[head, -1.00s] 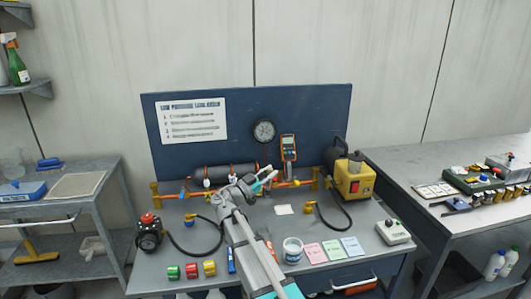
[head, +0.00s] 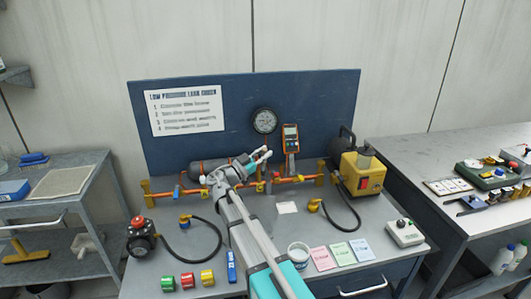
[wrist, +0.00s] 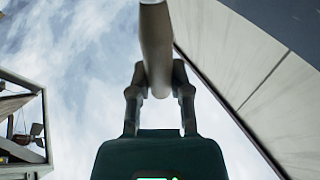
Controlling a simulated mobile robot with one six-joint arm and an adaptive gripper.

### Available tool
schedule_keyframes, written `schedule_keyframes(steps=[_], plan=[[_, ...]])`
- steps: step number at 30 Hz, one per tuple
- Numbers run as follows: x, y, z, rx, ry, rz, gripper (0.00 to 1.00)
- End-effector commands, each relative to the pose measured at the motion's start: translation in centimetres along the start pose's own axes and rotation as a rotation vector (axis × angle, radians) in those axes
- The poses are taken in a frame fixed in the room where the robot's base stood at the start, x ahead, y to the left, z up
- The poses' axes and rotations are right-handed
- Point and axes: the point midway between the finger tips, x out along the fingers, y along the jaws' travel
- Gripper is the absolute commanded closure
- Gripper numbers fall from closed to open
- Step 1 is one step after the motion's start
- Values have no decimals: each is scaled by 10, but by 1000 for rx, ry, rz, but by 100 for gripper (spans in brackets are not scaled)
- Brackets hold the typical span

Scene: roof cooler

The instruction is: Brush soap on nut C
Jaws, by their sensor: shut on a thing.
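My gripper (head: 264,155) is above the orange pipe (head: 220,191), in front of the blue back board. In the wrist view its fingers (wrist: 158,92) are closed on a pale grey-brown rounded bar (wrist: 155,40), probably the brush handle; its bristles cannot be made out. The pipe carries several small fittings, partly behind my arm. Their letters are too small to read, so I cannot tell which is nut C. A white tub (head: 299,254), possibly the soap, stands on the bench, partly hidden by my arm.
A dark cylinder (head: 205,170) lies behind the pipe. An orange meter (head: 290,138) and a round gauge (head: 264,120) are at the board. A yellow pump (head: 362,175) stands right, a black hose (head: 205,248) left. Coloured cards (head: 341,253) lie in front.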

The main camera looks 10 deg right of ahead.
Motion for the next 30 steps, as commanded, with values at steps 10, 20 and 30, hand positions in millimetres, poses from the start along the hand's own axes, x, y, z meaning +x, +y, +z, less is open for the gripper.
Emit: schedule_keyframes(steps=[10,20,30], plan=[[3,2,0,-2,2,6,100],[-3,5,-2,3,6,12,100],[-2,5,-2,3,6,12,100]])
